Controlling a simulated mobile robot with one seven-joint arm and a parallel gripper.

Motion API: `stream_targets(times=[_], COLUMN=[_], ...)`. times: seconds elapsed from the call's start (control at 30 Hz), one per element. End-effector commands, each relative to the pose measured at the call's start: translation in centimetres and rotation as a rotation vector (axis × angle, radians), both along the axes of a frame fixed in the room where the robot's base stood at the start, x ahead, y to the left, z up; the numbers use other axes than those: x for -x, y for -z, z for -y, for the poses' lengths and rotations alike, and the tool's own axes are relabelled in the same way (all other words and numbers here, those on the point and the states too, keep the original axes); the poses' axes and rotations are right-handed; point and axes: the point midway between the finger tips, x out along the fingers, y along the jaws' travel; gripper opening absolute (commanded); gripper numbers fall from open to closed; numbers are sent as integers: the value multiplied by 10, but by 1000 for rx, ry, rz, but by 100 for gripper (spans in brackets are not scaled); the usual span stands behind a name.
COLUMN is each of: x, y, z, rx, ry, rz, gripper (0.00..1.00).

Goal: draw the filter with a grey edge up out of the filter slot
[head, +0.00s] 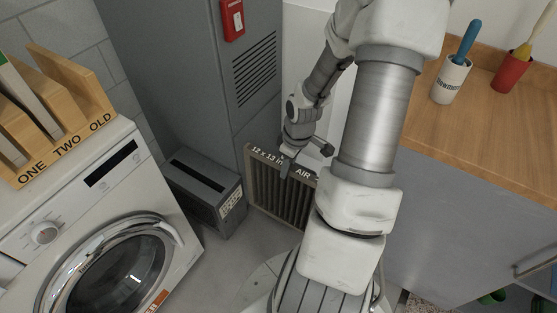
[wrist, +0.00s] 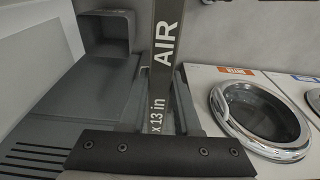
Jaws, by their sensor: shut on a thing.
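The filter with a grey edge (head: 278,197) stands upright in the head view, with pleats on its broad face and "12 x 13 in AIR" on its top edge. My gripper (head: 287,165) is shut on that top edge, near the middle. In the wrist view the fingers of my gripper (wrist: 160,85) lie on both sides of the lettered edge of the filter (wrist: 165,45). The grey box with the dark filter slot (head: 198,172) on top is left of the filter. The filter's face shows outside this box. Whether its bottom touches the floor cannot be told.
A tall grey cabinet (head: 250,65) with vents stands behind. A washing machine (head: 110,240) is at left, with a wooden rack (head: 62,140) labelled "ONE TWO OLD" on it. A wooden counter (head: 490,140) with brush pots is at right. Some floor shows between.

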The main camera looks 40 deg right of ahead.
Motion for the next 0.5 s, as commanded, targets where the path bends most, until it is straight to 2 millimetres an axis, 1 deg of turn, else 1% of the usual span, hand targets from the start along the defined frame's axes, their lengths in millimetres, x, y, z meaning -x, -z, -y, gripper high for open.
stream_targets(times=[0.03,0.5], x=[-1,-2], y=[-18,-83], z=[0,0], rx=[2,1], ry=[-2,0], rz=[2,1], gripper=[0,0])
